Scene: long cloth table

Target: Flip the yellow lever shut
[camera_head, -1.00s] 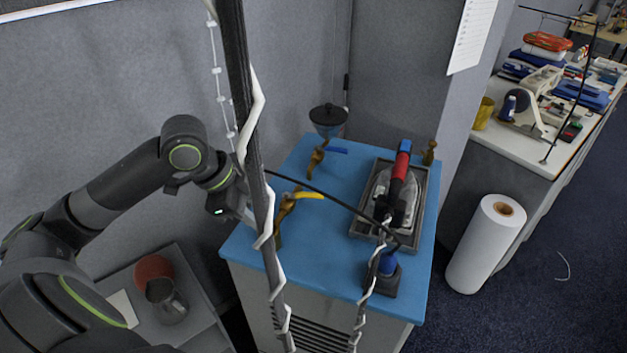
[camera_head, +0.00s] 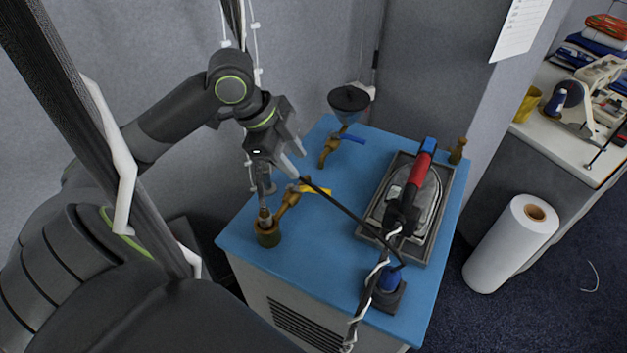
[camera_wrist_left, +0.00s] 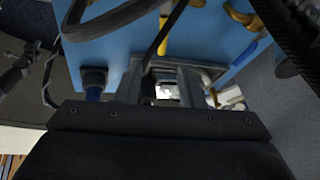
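The yellow lever (camera_head: 318,190) sits on a brass valve (camera_head: 289,199) at the left of the blue table top (camera_head: 335,240). It points right in the head view, at an angle to the brass body. My left gripper (camera_head: 297,160) is open and empty, above and slightly behind the valve, apart from the lever. In the left wrist view a yellow strip (camera_wrist_left: 163,46), likely the lever, lies ahead of the two spread fingers (camera_wrist_left: 161,88), partly crossed by a black cable. My right gripper is not in view.
A second brass valve with a blue lever (camera_head: 352,138) and a black funnel (camera_head: 349,100) stand behind. An iron (camera_head: 416,195) lies in a grey tray (camera_head: 446,215) to the right. A black cable (camera_head: 345,208) runs just right of the lever. A wrapped dark pole (camera_head: 75,110) crosses the left foreground.

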